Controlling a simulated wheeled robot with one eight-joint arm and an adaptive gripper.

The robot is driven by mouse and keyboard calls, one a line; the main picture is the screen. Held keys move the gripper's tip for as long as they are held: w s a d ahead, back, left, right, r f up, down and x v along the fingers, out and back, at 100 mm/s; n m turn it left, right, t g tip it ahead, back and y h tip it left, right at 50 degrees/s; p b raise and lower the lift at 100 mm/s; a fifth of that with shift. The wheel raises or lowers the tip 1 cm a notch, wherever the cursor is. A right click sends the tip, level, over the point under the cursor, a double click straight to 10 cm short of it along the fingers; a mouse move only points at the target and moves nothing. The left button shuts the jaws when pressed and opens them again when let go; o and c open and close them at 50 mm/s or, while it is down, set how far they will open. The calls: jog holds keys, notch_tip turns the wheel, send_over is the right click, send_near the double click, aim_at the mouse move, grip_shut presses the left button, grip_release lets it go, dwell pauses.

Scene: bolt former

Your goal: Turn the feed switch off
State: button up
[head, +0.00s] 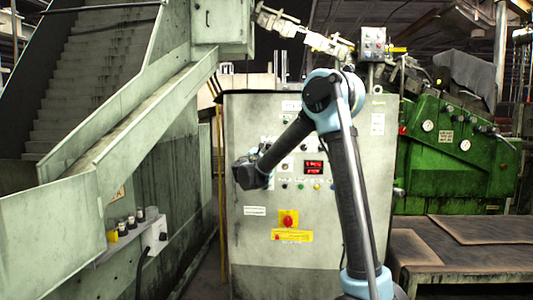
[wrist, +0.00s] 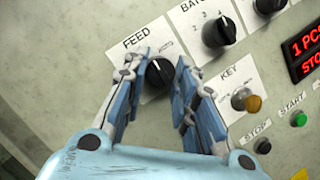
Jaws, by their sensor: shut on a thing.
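The feed switch (wrist: 158,73) is a round black knob with a white pointer line, on a white plate lettered FEED, in the wrist view. In the head view my gripper (head: 243,173) is against the upper left of the grey control cabinet (head: 255,250), and hides the feed switch there.
The batch selector (wrist: 218,30) is above right of the feed knob. A key switch (wrist: 245,100), a green start button (wrist: 298,118) and a stop button (wrist: 262,145) lie to the right. A conveyor (head: 95,150) stands left.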

jog(key=shift+d, duration=0.15)
jog(key=o, duration=1.1)
jog(key=shift+s, duration=0.1)
jog(key=v, duration=1.1)
jog(key=shift+s+a+f, duration=0.2)
jog(key=shift+s+a, duration=0.05)
jog(key=shift+a, duration=0.05)
